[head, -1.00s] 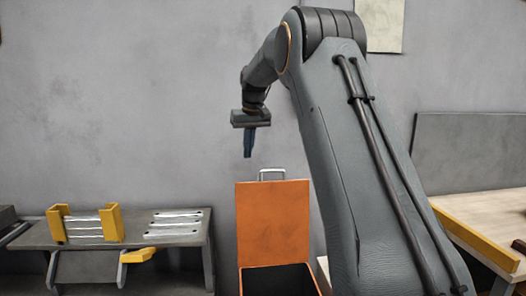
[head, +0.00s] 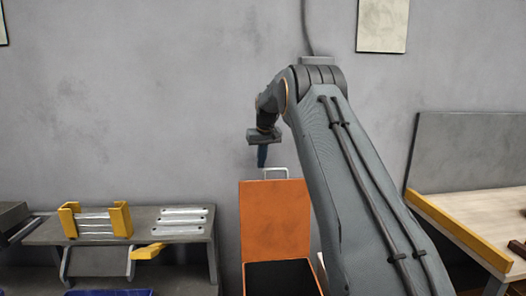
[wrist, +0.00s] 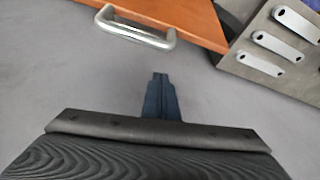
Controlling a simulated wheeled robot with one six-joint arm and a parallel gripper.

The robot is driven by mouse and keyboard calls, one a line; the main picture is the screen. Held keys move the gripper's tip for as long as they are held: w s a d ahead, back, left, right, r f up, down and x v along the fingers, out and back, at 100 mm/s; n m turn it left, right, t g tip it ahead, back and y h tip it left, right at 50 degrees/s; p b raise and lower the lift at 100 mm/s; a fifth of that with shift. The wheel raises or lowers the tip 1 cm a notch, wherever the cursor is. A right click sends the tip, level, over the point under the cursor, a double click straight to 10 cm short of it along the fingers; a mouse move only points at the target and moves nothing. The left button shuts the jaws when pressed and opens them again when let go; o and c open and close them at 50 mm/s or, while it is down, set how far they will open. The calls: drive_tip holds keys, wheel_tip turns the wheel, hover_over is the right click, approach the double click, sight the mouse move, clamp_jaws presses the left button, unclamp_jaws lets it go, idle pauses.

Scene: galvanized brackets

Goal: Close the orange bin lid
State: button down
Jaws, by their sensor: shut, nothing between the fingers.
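The orange bin lid (head: 275,220) stands open and upright behind the dark bin opening (head: 281,278) in the head view. A silver handle (head: 276,170) sticks up from the lid's top edge. My gripper (head: 262,156) is shut and empty, pointing down just above and slightly left of the handle in the head view. In the wrist view my gripper (wrist: 160,80) is near the silver handle (wrist: 135,35) but apart from it, with the orange lid (wrist: 185,12) beyond the handle.
A grey bench (head: 140,255) at left holds silver brackets (head: 182,222) and a yellow holder (head: 120,220). A wooden table (head: 470,212) with a yellow edge is at right. A grey wall is behind the bin.

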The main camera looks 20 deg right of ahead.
drive_tip(key=shift+s+a+r+p, duration=0.15)
drive_tip(key=shift+s+p, duration=0.15)
drive_tip(key=shift+s, duration=0.7)
drive_tip(key=shift+s+a+r+p, duration=0.15)
drive_tip(key=shift+s+p, duration=0.15)
drive_tip(key=shift+s, duration=0.65)
drive_tip(key=shift+s+d, duration=0.1)
drive_tip(key=shift+d, duration=0.05)
